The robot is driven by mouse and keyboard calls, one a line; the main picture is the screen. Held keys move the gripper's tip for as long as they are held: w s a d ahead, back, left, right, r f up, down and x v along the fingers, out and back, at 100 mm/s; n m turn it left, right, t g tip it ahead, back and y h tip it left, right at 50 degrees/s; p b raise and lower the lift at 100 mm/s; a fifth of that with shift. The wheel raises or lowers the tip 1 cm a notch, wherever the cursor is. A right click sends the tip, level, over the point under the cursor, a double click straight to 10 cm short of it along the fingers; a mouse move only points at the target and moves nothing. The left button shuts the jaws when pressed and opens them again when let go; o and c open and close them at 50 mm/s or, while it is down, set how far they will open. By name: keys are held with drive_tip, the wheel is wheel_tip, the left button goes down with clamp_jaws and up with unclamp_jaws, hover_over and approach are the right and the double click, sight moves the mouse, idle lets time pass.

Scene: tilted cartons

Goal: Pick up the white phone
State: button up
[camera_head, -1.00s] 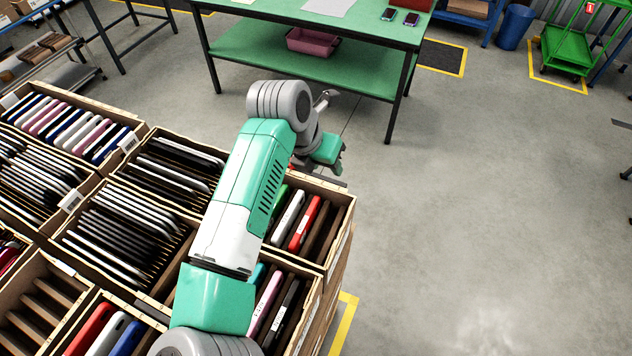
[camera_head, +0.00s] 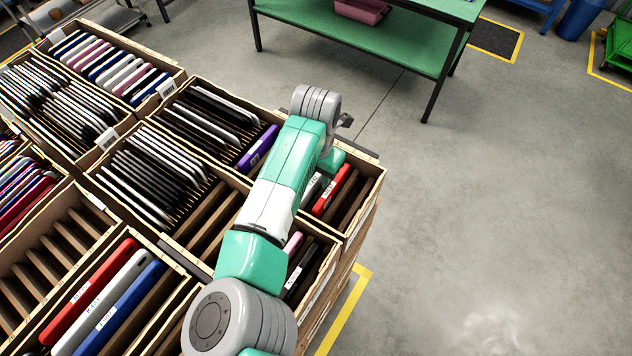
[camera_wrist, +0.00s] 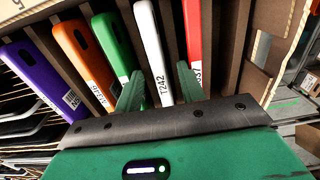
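A white phone (camera_wrist: 150,45) labelled T242 stands tilted in a carton slot, between a green phone (camera_wrist: 112,42) and a red phone (camera_wrist: 193,35). My gripper (camera_wrist: 160,70) is open, with one finger at each side of the white phone's near end. I cannot tell whether either finger touches it. In the head view, part of the white phone (camera_head: 313,188) shows beside the red one, and my arm covers most of the gripper. Another white phone (camera_head: 115,293) stands between red and blue ones in the lower left carton.
In the wrist view an orange phone (camera_wrist: 82,60) and a purple phone (camera_wrist: 40,82) stand farther left. The carton's wooden dividers (camera_wrist: 238,40) and wall (camera_wrist: 282,55) are close on the right. Other full cartons lie left. A green table (camera_head: 350,45) stands behind, and open floor lies right.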

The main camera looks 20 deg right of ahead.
clamp_jaws()
